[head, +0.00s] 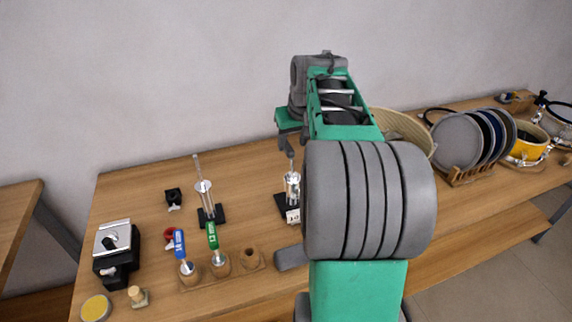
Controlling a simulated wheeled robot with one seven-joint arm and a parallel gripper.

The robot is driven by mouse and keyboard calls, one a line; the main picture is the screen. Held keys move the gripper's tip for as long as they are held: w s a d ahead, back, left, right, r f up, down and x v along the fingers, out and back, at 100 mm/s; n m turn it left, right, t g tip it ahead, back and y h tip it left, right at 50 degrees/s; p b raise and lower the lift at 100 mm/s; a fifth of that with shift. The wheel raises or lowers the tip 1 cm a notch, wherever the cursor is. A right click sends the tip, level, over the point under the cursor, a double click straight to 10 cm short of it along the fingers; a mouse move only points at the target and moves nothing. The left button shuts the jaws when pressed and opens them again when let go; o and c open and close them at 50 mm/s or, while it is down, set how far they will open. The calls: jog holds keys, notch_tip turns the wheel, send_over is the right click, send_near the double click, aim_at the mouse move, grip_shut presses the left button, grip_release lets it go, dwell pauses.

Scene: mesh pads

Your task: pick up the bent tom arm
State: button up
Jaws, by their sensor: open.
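Two chrome rod pieces stand upright in black bases on the wooden table. One (204,192) has a long, thin, nearly straight rod. The other (292,184) is shorter, with a white number tag at its base, and stands just left of my arm. I take this second one to be the bent tom arm, but its bend cannot be made out. My gripper (291,148) points down right above its top. The jaws are open, and part of them is hidden by my wrist. Whether the rod's top is between the fingers cannot be told.
Left of it, a wooden holder (238,274) carries blue-handled (180,245) and green-handled (213,236) tools. A black and silver block (116,244) and yellow-topped tin (96,308) stand at left.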

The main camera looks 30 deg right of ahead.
aim_at(291, 152)
jog(key=x, duration=0.3)
jog(key=p+x, duration=0.1)
jog(key=x, duration=0.1)
jog(key=shift+s+d+f, duration=0.1)
jog(key=shift+d+f, duration=0.05)
jog(key=shift+f, duration=0.35)
grip_shut()
dwell(0.9)
